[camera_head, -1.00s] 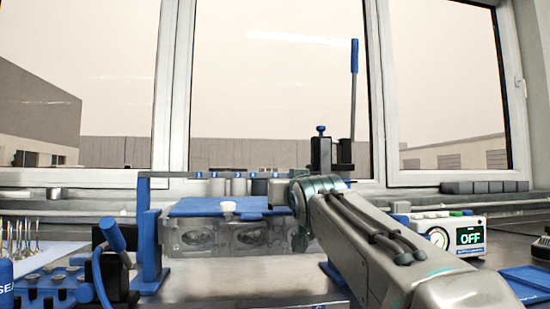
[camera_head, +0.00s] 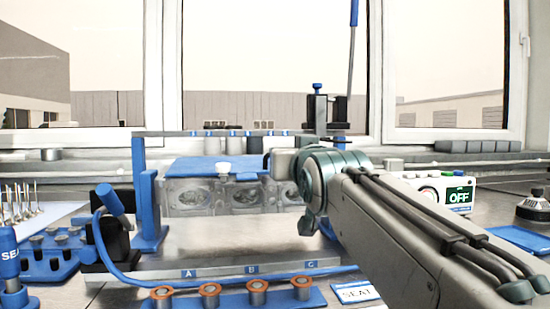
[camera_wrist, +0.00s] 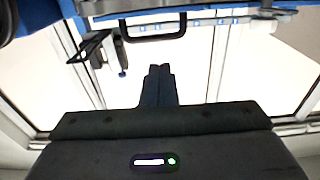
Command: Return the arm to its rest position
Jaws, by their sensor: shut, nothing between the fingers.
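My arm (camera_head: 400,225) reaches in from the lower right of the head view, with a bent joint in front of the engine block's right end. My gripper's fingers do not show in the head view. In the wrist view my gripper (camera_wrist: 158,70) has its dark fingers together with nothing between them. Bright window panes lie behind it, and the fingers touch nothing that I can see. The grey engine block (camera_head: 218,196) with a blue top plate (camera_head: 205,167) stands on the bench, its right end partly hidden by my arm.
A blue frame (camera_head: 146,200) stands left of the block. A row of orange-topped parts (camera_head: 210,291) sits at the front, by labels A, B and C. The device reading OFF (camera_head: 458,195) is right of my arm. A blue-handled lever (camera_head: 352,40) rises behind. Bare bench shows before the block.

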